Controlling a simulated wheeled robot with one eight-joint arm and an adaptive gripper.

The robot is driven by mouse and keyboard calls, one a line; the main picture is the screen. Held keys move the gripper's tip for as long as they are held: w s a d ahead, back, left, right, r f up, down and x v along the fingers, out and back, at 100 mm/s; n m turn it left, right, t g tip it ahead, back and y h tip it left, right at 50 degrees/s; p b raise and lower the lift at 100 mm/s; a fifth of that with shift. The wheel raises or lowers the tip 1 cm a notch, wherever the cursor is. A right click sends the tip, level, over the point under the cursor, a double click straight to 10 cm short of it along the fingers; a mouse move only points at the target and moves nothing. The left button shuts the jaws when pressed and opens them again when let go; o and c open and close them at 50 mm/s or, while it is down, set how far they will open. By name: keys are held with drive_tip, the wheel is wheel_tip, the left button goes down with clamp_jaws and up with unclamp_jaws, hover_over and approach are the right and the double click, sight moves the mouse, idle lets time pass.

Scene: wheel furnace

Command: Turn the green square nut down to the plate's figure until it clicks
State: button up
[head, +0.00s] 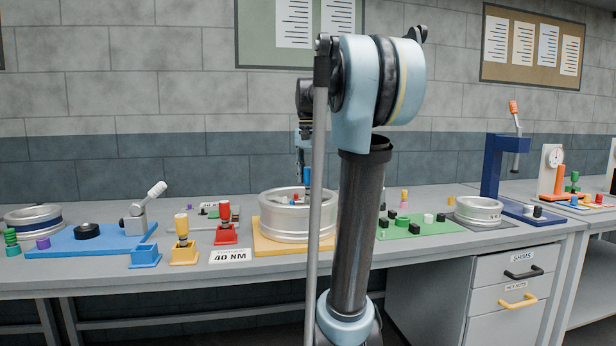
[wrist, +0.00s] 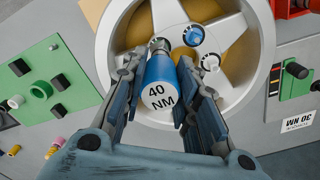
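My gripper (wrist: 170,62) has its fingers on both sides of a blue cylindrical tool (wrist: 158,72) marked 40 NM and appears shut on it. The tool's metal socket end (wrist: 160,45) points at the silver spoked wheel (wrist: 258,85); whether it touches a nut is unclear. The wheel (head: 288,222) stands below my gripper in the head view. I cannot make out the green square nut. The plate (head: 231,256) reads 40 NM in the head view.
Left of the wheel are a red tool in its red stand (head: 225,237), a yellow tool in its yellow stand (head: 184,254) and an empty blue stand (head: 145,256). A green tray (head: 425,226) with small parts lies to the right. My arm hides part of the bench.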

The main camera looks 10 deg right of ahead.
drive_tip(key=o, duration=0.5)
drive_tip(key=shift+c, duration=0.2)
